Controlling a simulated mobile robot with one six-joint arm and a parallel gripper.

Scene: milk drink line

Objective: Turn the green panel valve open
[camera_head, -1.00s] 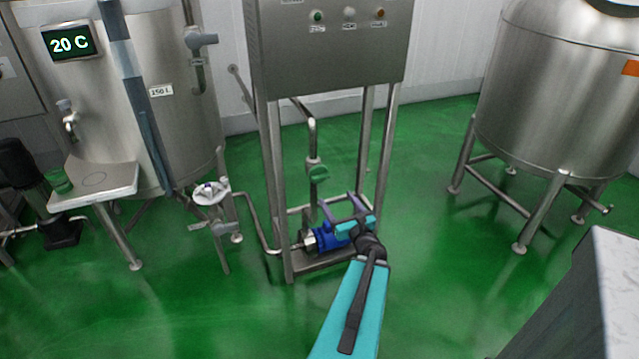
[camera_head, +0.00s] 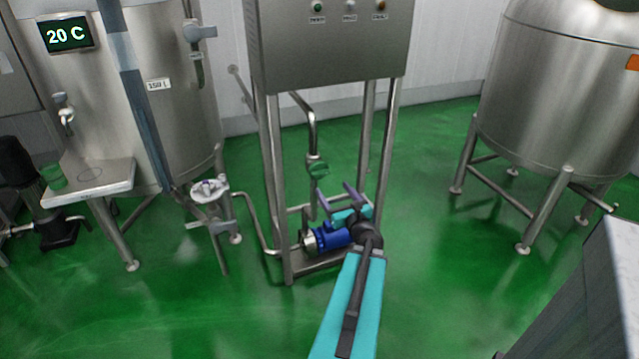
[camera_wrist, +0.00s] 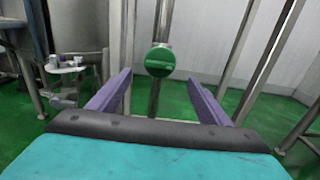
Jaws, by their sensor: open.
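The green panel valve (camera_head: 318,169) is a round green knob on the vertical steel pipe below the control panel. In the wrist view the green valve (camera_wrist: 160,62) faces me as a disc, with a pale line across it. My gripper (camera_head: 340,197) is in front of the panel frame, a little below and to the right of the valve in the head view. In the wrist view my gripper (camera_wrist: 160,88) has its two purple fingers spread wide, with nothing between them. The valve shows beyond and above the fingertips, apart from them.
A steel control panel (camera_head: 330,45) stands on legs around the valve pipe. A blue pump (camera_head: 328,238) sits low in the frame. A tank with a 20 C display (camera_head: 68,34) is at left, beside a small table (camera_head: 110,178). Another tank (camera_head: 545,95) is at right. Green floor is clear between.

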